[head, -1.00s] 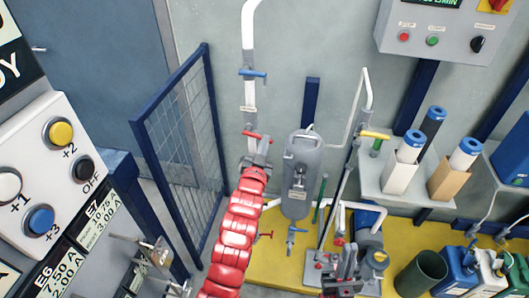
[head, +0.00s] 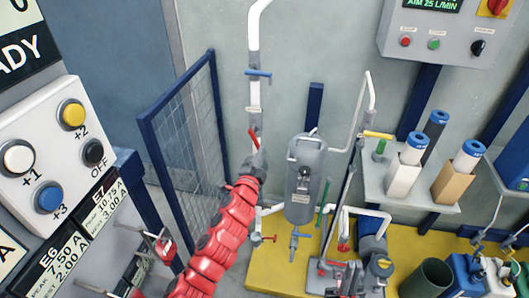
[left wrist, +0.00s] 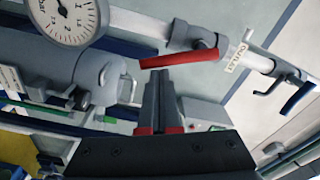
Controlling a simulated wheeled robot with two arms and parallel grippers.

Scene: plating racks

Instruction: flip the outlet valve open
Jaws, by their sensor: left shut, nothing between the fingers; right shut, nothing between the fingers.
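A red-handled valve (head: 254,139) sits on the white vertical pipe left of the grey tank; its handle is steeply tilted in the head view. My right gripper (head: 349,272) is shut and empty, low in the head view near the pump.
A blue-handled valve (head: 257,73) is higher on the same pipe. The grey tank (head: 305,180) stands to the right, with a yellow-handled valve (head: 378,135) beyond it. A blue mesh fence (head: 185,130) is to the left. A pressure gauge (left wrist: 68,15) shows in the wrist view.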

